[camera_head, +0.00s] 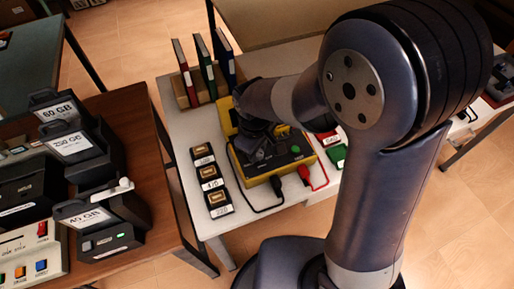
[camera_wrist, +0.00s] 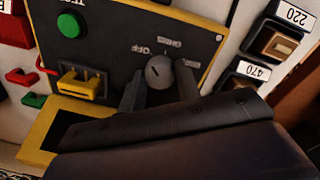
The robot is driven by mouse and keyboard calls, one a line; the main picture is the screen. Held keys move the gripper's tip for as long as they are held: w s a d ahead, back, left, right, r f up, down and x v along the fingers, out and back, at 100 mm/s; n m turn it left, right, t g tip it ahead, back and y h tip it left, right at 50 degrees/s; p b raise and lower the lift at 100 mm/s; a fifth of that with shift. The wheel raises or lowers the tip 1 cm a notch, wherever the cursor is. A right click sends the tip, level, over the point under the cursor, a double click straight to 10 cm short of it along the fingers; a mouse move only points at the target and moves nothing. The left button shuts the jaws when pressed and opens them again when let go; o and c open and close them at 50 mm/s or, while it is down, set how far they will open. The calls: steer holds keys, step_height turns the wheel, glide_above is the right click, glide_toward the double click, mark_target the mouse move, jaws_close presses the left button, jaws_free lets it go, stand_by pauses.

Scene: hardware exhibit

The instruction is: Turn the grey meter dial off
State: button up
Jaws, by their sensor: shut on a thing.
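The meter is a yellow case with a black face (camera_head: 286,163) on the white table; the face also shows in the wrist view (camera_wrist: 110,45). Its round grey dial (camera_wrist: 158,71) has a pale mark. Labels sit around it, one reading OFF and another apparently OHMS; which one the mark points at is hard to tell. My gripper (camera_wrist: 161,80) is over the face with one finger on each side of the dial, shut on it. In the head view my gripper (camera_head: 262,150) is dark and hides the dial.
A green button (camera_wrist: 69,24) and a yellow socket part (camera_wrist: 80,82) are on the face. Several labelled resistor blocks (camera_head: 210,176) stand left of the meter. Red and black leads (camera_head: 304,172) lie at its front. Binders (camera_head: 205,68) stand behind it.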

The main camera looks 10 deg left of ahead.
stand_by(0.4)
steer(key=o, duration=1)
steer(key=shift+c, duration=0.2)
steer(key=shift+r, duration=0.15)
step_height(320, 180, up, 11)
steer(key=shift+s+f, duration=0.2)
steer(key=shift+s, duration=0.1)
steer(key=shift+a, duration=0.1)
steer(key=f, duration=1.1)
steer(key=shift+w, duration=0.3)
